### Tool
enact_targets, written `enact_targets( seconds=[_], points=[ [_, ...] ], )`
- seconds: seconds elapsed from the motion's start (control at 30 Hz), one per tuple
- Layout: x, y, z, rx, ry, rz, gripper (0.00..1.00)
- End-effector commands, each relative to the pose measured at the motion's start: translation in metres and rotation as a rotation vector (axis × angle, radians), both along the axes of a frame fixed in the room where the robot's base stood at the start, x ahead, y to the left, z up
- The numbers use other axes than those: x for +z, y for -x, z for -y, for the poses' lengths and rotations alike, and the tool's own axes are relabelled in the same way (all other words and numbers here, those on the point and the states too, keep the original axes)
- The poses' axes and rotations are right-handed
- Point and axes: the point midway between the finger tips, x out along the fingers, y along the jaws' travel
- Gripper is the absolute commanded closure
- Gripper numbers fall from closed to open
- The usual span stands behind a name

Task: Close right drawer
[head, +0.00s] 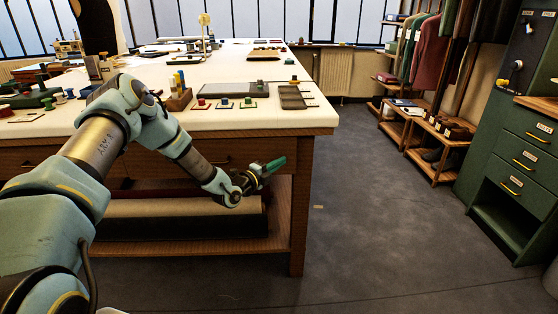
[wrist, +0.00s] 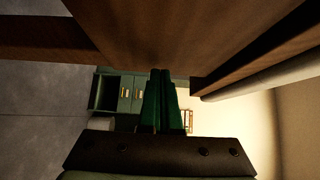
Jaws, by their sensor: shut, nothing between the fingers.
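The wooden work table (head: 318,119) has drawer fronts along its near side. The right drawer front (head: 240,152), with a dark handle, is partly covered by my arm. I cannot tell from here how far it stands out. My gripper (head: 276,164) has green fingers and is shut and empty, in front of the right part of the table's front, below the tabletop edge. In the wrist view, the shut fingers (wrist: 160,75) point away beneath a broad brown wooden surface (wrist: 165,35). Whether they touch it is unclear.
Below the drawers, a lower shelf (head: 180,247) holds rolled cloth. A table leg (head: 299,205) stands right of my gripper. Open grey floor (head: 370,230) lies further right. A green cabinet (head: 485,170) with yellow-handled drawers and a clothes rack stand beyond it.

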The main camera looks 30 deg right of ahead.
Motion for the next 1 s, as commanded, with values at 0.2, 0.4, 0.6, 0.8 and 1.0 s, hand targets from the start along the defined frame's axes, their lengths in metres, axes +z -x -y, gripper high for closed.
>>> enact_targets(
  seconds=[0.2, 0.4, 0.6, 0.8, 1.0],
  points=[
    [0.0, -0.005, 0.002, 0.0, 0.001, 0.001, 1.0],
    [0.0, -0.005, 0.002, 0.0, 0.001, 0.001, 1.0],
    [-0.004, -0.011, 0.006, -0.001, -0.001, 0.003, 1.0],
    [-0.004, -0.025, 0.013, 0.0, 0.0, 0.004, 1.0],
    [0.001, -0.028, 0.015, 0.004, 0.001, 0.002, 1.0]
  ],
)
